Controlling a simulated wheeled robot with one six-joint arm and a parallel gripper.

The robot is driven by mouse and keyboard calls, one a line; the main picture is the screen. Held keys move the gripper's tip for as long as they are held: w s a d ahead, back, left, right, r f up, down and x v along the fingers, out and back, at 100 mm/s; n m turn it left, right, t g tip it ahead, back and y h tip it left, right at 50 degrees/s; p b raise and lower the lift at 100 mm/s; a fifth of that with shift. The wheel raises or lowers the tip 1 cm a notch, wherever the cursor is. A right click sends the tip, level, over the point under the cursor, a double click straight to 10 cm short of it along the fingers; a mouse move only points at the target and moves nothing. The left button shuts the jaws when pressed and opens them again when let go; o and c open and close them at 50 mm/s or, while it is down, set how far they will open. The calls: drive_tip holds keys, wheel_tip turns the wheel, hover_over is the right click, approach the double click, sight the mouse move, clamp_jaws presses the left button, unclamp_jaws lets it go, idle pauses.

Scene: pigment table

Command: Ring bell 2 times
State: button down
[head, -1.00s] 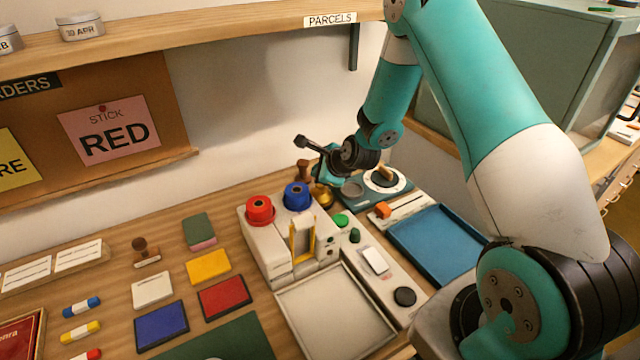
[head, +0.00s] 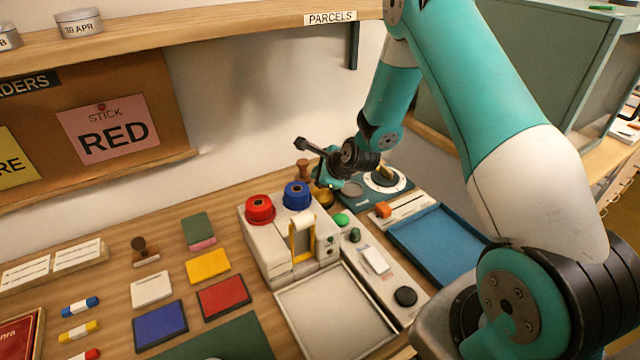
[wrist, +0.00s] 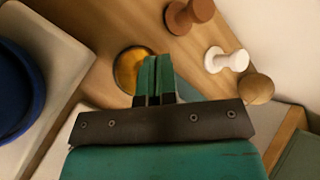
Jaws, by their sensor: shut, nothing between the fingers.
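The brass bell (head: 326,200) stands on the table behind the dispenser block and is partly hidden by my gripper in the head view. In the wrist view the bell (wrist: 126,70) shows as a round golden dome just beside and behind my fingertips. My gripper (wrist: 154,62) is shut and empty, its two green fingers together. In the head view my gripper (head: 324,184) is right over the bell, pointing down. I cannot tell whether the fingertips touch it.
A block with a red spool (head: 260,209) and a blue spool (head: 297,196) stands close by on the left. In the wrist view a brown stamp handle (wrist: 190,15) and a white knob (wrist: 226,60) stand near the bell. A blue tray (head: 440,243) lies to the right.

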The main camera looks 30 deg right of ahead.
drive_tip(key=shift+f+b, duration=0.4)
drive_tip(key=shift+f, duration=0.15)
idle(0.5)
idle(0.4)
drive_tip(key=shift+r+p, duration=0.85)
drive_tip(key=shift+r, duration=0.15)
wheel_tip(320, 180, up, 5)
drive_tip(key=p, duration=0.4)
idle(0.5)
